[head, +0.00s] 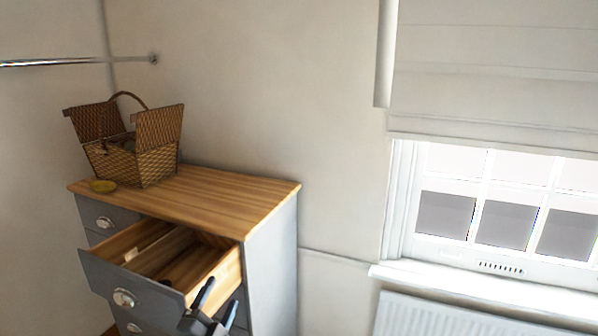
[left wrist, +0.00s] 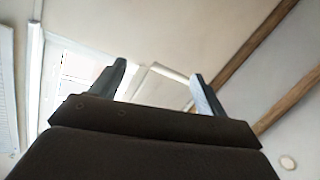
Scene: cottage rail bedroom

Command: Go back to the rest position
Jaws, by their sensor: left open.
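My left gripper (head: 212,304) shows at the bottom of the head view, in front of the right end of an open drawer (head: 106,276). Its two dark fingers point up and stand apart, with nothing between them. In the left wrist view the gripper (left wrist: 158,84) is also open and empty, with the ceiling, beams and a bright window behind it. My right gripper is not in view.
The drawer belongs to a grey dresser (head: 272,270) with a wooden top. A window sill (head: 480,285) and radiator (head: 440,318) are at right. A metal rail (head: 75,61) is upper left.

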